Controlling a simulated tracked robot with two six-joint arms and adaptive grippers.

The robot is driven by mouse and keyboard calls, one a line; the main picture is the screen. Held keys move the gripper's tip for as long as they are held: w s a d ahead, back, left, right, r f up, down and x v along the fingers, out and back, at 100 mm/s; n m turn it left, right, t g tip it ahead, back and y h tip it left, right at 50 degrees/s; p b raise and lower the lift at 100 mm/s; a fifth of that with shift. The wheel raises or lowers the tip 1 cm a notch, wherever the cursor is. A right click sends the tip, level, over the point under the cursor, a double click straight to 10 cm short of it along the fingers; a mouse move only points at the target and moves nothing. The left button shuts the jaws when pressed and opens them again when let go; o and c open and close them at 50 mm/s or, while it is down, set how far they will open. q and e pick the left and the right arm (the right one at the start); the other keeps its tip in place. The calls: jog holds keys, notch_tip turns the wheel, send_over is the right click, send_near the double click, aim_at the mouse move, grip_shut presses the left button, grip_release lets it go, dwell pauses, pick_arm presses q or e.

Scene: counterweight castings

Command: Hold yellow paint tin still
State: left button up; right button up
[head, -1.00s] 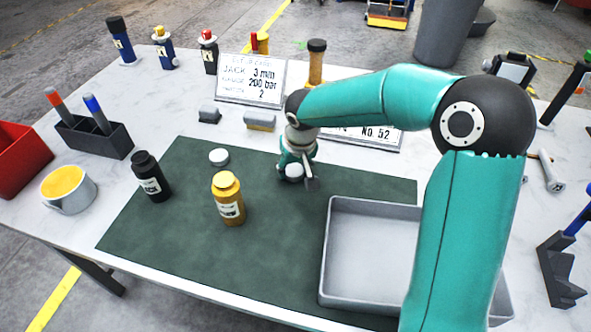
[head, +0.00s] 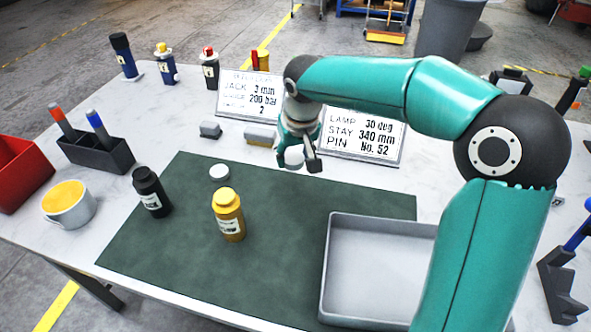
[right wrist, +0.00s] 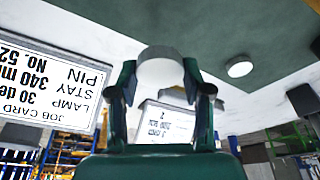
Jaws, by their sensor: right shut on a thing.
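The yellow paint tin (head: 228,216), a yellow jar with a white label and yellow cap, stands upright on the green mat, left of centre in the head view. No gripper touches it. My right gripper (head: 299,157) is behind it and to its right, over the mat's far edge. It is shut on a white round piece (head: 294,157), which also shows between the fingers in the right wrist view (right wrist: 160,70). What that piece is, I cannot tell. My left gripper is not in view.
A white disc (head: 219,172) and a black jar (head: 151,192) are near the tin. A white mug with yellow inside (head: 69,210) stands left. A grey tray (head: 333,270) is at right. Text cards (head: 362,134) stand behind my gripper. The mat's front middle is clear.

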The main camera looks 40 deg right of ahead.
aim_at(295, 159)
notch_tip(295, 159, up, 11)
jog(key=p, duration=0.1)
jog(key=shift+f, duration=0.2)
jog(key=shift+s, duration=0.1)
dwell(0.4)
